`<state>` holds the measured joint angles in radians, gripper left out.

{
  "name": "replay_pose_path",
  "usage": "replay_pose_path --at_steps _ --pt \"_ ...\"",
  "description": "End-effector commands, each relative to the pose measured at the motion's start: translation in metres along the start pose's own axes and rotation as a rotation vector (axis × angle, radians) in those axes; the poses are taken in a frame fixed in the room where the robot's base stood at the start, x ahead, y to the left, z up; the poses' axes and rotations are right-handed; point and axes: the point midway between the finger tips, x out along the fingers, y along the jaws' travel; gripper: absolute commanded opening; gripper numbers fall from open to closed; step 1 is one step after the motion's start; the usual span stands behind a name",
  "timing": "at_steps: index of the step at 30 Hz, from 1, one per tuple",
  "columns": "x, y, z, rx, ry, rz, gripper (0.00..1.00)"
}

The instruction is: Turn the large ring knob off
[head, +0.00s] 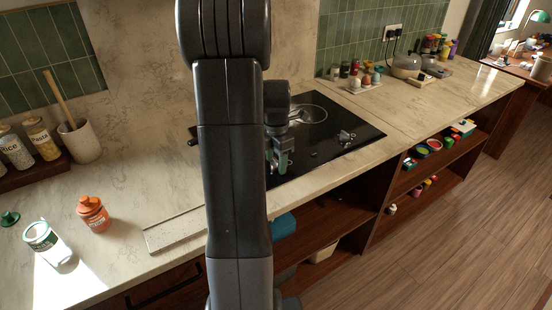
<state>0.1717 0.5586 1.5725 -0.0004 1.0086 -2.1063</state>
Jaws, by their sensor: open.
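A black cooktop (362,134) is set in the stone counter, partly hidden behind my arm. A pale ring outline (307,114) shows on its far part. A small metallic knob-like part (345,136) stands on its right side. A smaller dark bump (314,155) lies nearer the front edge. I cannot tell from markings which knob belongs to the large ring. My gripper (279,163) is open, with no object visible in it. It points down over the front part of the cooktop, left of both knob-like parts. Whether it touches anything there is hidden.
Spice jars (355,69) and an egg tray (358,87) stand behind the cooktop's right side. The right counter (440,97) is mostly clear.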

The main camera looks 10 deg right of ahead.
Motion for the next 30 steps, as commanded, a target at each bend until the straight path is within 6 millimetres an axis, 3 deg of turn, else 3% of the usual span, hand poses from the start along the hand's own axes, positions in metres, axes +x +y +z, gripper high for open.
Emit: replay_pose_path --at_steps 7,21,30 --pt "-0.018 0.0 0.0 0.0 -0.001 0.002 0.54" --pt "-0.118 0.001 0.0 0.0 -0.002 0.003 0.54" --pt "-0.138 0.0 0.0 0.0 0.0 0.001 0.54"
